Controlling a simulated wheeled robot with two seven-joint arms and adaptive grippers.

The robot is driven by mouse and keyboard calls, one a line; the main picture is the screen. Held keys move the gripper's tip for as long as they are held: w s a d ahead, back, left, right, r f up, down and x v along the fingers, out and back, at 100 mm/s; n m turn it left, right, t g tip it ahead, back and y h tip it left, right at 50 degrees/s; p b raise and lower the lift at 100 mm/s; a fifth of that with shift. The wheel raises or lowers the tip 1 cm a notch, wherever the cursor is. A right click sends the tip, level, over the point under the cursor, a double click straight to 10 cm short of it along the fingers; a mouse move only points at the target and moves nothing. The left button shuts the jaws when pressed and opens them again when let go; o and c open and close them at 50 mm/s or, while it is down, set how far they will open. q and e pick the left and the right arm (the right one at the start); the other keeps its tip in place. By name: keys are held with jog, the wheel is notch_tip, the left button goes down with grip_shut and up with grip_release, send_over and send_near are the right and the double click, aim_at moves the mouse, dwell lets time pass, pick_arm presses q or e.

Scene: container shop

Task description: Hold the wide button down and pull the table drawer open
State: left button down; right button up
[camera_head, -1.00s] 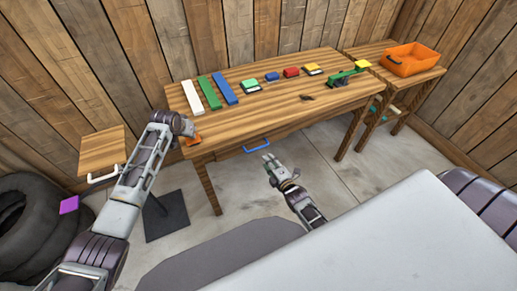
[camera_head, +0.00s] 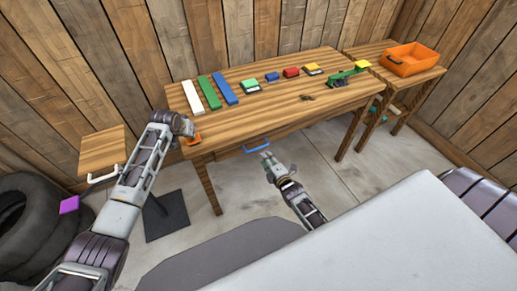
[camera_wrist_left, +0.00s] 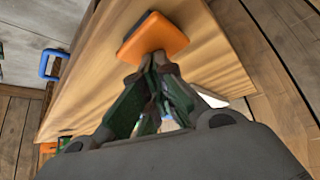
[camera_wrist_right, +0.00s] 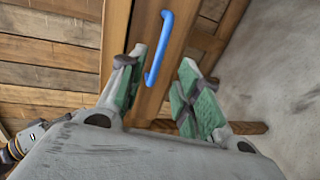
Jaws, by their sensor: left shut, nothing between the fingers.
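The wide orange button (camera_head: 193,140) sits on the near left corner of the wooden table (camera_head: 320,104). It fills the upper middle of the left wrist view (camera_wrist_left: 153,38). My left gripper (camera_wrist_left: 160,62) is shut and empty, its tips at the button's edge, seemingly touching it; how far it is pressed I cannot tell. The drawer's blue handle (camera_head: 257,146) is on the table's front and appears closed. My right gripper (camera_head: 266,160) is open, just in front of the handle. In the right wrist view the handle (camera_wrist_right: 160,48) lies between and beyond the fingers.
White, green and blue bars (camera_head: 209,93) and several small coloured blocks stand along the table. A green lever (camera_head: 346,76) is at its right. An orange bin (camera_head: 409,59) is on a side table. A small wooden cabinet (camera_head: 102,151) and tyres (camera_head: 38,225) are left.

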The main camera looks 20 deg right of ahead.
aim_at(258, 148)
jog(key=shift+x, duration=4.75)
grip_shut()
